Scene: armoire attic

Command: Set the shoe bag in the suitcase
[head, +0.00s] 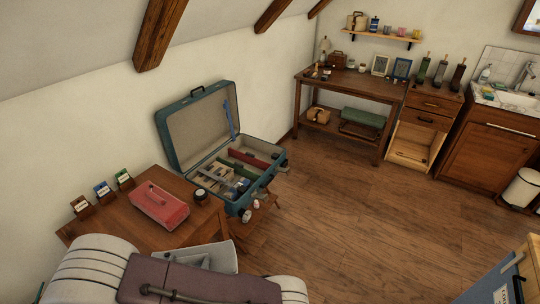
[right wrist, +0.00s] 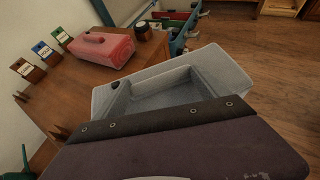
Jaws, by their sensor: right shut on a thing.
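The teal suitcase (head: 246,206) stands open beyond the table, lid leaning back at the wall. It holds red, green and blue items between dividers. The bag is in front of the suitcase, apart from it. My left gripper is not seen.
A wooden table (head: 118,222) bears a red handled case (head: 160,204), a dark jar (head: 200,195) and several small card holders. A workbench (head: 350,88) and cabinets stand at the back. Open wooden floor (head: 350,215) lies to the right. A blue item (head: 497,283) is at the lower right.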

